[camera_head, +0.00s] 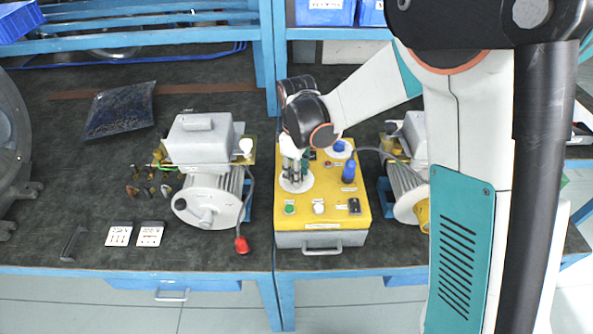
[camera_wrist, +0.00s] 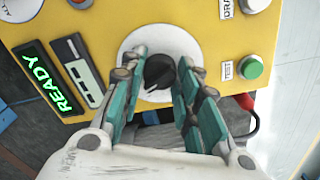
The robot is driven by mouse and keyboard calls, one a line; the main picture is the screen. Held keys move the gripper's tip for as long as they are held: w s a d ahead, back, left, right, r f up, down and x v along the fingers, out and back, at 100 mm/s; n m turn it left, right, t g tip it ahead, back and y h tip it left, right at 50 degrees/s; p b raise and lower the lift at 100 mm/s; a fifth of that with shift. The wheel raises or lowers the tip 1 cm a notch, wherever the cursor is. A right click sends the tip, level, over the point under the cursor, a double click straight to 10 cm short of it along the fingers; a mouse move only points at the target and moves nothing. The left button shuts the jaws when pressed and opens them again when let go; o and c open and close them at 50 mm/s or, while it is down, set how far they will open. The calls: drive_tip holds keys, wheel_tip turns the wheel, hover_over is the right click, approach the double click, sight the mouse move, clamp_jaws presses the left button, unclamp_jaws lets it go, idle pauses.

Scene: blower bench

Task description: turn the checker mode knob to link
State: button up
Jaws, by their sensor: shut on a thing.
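The yellow checker box (camera_head: 328,208) stands on the bench in the middle of the head view. Its black mode knob (camera_wrist: 158,72) sits on a round white dial (camera_wrist: 190,42) in the wrist view. My gripper (camera_wrist: 157,76) reaches down over this dial, with its teal-padded fingers on either side of the knob and closed on it. In the head view my gripper (camera_head: 295,172) hides the knob, and only part of the white dial (camera_head: 297,185) shows. The dial markings are too small to read, so I cannot tell the knob's setting.
Another blower (camera_head: 408,190) stands right.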

drive_tip(key=n, duration=0.5)
drive_tip(key=shift+n, duration=0.3)
idle(0.4)
drive_tip(key=o, duration=1.1)
drive_tip(key=shift+c, duration=0.2)
drive_tip(key=shift+r, duration=0.1)
wheel_tip(320, 180, up, 12)
